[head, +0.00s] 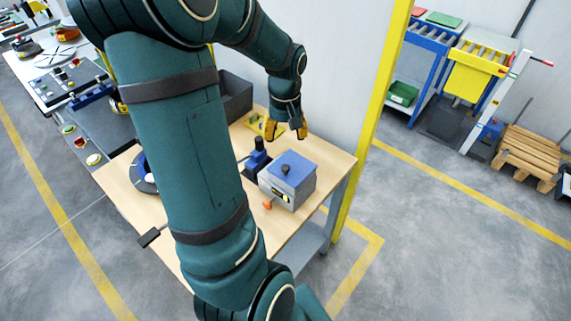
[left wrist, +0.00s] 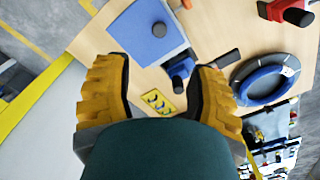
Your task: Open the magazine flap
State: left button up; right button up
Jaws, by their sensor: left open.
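The magazine (head: 277,190) is a grey box on the wooden table, with a blue flap (head: 297,167) lying flat across its top. A dark knob (head: 286,169) stands on the flap, and an orange lever (head: 268,205) shows at the box's front. My left gripper (head: 286,130) is above the table behind the box, apart from it, with yellow fingers pointing down. In the left wrist view its fingers (left wrist: 158,85) are spread wide with nothing between them. The blue flap (left wrist: 147,42) and its knob (left wrist: 159,30) lie beyond the fingers there. My right gripper is not in view.
A dark blue device (head: 257,158) stands just left of the magazine. A yellow plate (left wrist: 159,101) lies on the table, and a ring-shaped coil (left wrist: 240,85) is near the device. A dark bin (head: 236,96) and a yellow post (head: 372,125) stand close by.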

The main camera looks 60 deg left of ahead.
aim_at(285, 167)
pick_arm(q)
notch_tip(285, 167, down, 13)
jog(key=shift+r+b, duration=0.1)
jog(key=shift+b, duration=0.3)
grip_shut()
